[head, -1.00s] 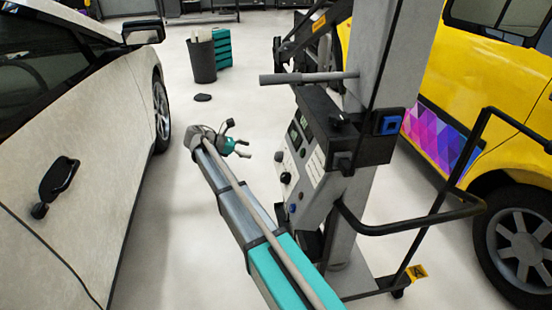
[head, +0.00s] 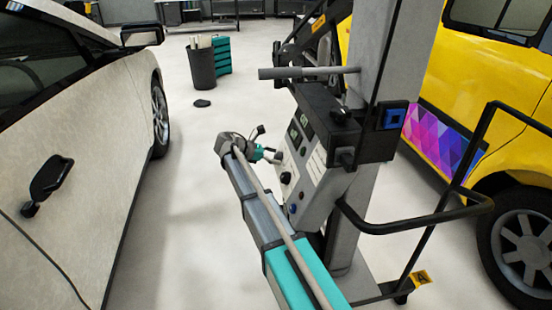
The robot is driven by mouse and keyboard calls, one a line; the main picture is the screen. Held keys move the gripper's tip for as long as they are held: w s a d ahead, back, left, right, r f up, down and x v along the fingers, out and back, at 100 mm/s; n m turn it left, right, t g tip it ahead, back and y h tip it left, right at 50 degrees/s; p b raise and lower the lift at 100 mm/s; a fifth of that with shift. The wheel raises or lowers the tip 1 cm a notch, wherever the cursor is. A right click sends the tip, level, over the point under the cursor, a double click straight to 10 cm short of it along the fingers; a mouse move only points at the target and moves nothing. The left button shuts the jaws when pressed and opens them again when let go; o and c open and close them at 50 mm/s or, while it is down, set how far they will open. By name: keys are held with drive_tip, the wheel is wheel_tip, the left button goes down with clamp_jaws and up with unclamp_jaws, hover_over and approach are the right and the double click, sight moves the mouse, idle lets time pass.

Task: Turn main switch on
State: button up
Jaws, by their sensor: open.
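A grey control panel (head: 309,172) sits on an upright machine column (head: 352,205). Its face has small green displays, dark knobs and coloured buttons. A black rotary knob (head: 286,177) is on the lower left of the face, with small buttons below it. Which control is the main switch cannot be told from this view. My gripper (head: 276,158) is at the panel's left edge, pointing toward its face just above the black knob. It is open, and no object shows in it. Its fingertips look close to the panel; contact cannot be told.
A white car (head: 75,160) stands on the left and a yellow vehicle (head: 500,150) on the right. A black tubular handle (head: 420,222) juts from the column. A dark bin (head: 202,68) and teal drawers (head: 222,55) stand behind. The floor left of my arm is clear.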

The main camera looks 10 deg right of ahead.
drive_tip(key=c, duration=1.1)
drive_tip(key=shift+d, duration=0.1)
drive_tip(key=shift+c, duration=0.4)
